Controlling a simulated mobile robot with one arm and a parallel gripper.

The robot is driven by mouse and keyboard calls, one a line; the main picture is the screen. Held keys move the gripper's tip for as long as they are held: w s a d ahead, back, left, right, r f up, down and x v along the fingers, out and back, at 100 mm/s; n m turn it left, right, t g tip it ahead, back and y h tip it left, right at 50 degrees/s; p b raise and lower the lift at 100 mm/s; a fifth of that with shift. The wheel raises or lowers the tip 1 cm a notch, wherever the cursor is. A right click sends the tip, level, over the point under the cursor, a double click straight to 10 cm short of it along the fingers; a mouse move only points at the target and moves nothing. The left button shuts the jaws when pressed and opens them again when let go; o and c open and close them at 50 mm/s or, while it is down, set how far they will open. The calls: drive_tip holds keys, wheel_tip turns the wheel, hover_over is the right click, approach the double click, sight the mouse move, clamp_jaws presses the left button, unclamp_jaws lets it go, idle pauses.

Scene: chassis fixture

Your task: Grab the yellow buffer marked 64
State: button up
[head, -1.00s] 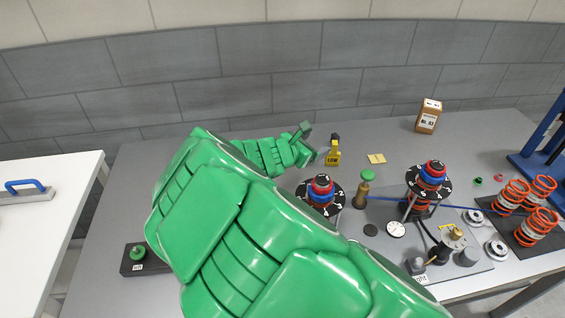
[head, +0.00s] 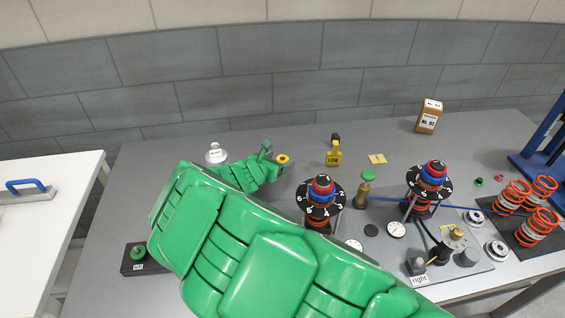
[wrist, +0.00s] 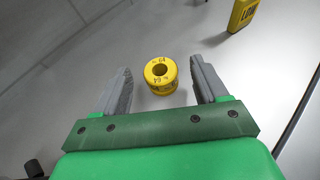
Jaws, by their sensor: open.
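The yellow buffer (wrist: 161,84) is a short ring with a dark central hole and the marking 64 on it. In the wrist view it stands on the grey table, between and slightly beyond my fingertips, touching neither as far as I can see. My gripper (wrist: 160,78) is open and empty, with one grey finger on each side. In the head view the buffer (head: 283,159) shows as a small yellow ring beside my gripper (head: 270,158), partly hidden by it.
Two black-disc towers (head: 321,190) (head: 430,178) stand at the right. A box (head: 428,116) is at the back.

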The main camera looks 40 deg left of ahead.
sight(284, 158)
drive_tip(key=shift+x, duration=1.95)
drive_tip(key=shift+s+f, duration=0.1)
drive_tip(key=shift+f, duration=0.1)
drive_tip(key=shift+c, duration=0.2)
drive_tip(key=c, duration=1)
